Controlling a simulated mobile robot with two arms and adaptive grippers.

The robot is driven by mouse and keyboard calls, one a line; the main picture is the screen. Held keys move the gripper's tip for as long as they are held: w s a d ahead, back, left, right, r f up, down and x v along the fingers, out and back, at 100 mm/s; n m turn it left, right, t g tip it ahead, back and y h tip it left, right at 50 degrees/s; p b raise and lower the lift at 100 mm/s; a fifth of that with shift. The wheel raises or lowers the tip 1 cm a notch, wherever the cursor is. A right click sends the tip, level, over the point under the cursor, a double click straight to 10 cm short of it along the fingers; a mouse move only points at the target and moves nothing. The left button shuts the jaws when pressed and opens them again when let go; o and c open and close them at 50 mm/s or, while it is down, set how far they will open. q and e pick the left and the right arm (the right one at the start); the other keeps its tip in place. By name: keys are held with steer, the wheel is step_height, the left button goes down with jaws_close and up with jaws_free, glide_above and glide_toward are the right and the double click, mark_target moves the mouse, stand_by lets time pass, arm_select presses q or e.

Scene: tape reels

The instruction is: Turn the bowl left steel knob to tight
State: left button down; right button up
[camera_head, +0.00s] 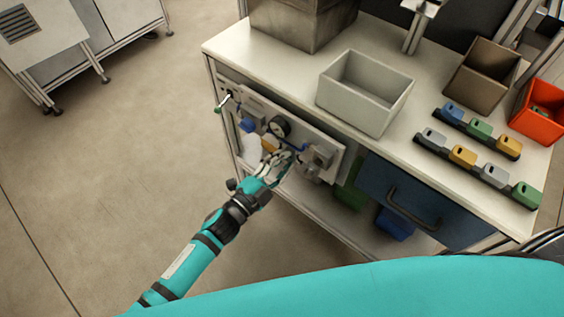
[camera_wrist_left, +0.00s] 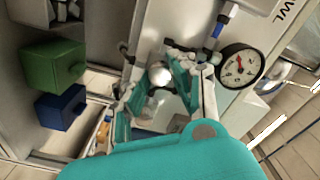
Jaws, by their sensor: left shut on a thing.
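My left gripper (camera_head: 282,163) reaches the front panel under the bench top in the head view. In the left wrist view, its fingers (camera_wrist_left: 163,83) are closed in around a shiny round steel knob (camera_wrist_left: 159,73). I cannot make out the full contact between fingers and knob. Below the knob, between the fingers, a pale, seemingly clear surface shows, partly hidden; I cannot tell whether it is the bowl. In the head view my fingers cover the knob. My right gripper is not in view.
A pressure gauge (camera_wrist_left: 241,66) sits close beside the fingers; it also shows in the head view (camera_head: 279,126). Green (camera_wrist_left: 53,65) and blue (camera_wrist_left: 60,107) bins sit on the lower side. A white bin (camera_head: 345,112) stands above.

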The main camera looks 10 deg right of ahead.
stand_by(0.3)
arm_select(q)
steer(key=c, duration=1.1)
jaws_free()
steer(key=shift+s+a, duration=0.1)
steer(key=v, duration=1.1)
steer(key=shift+s+a, duration=0.3)
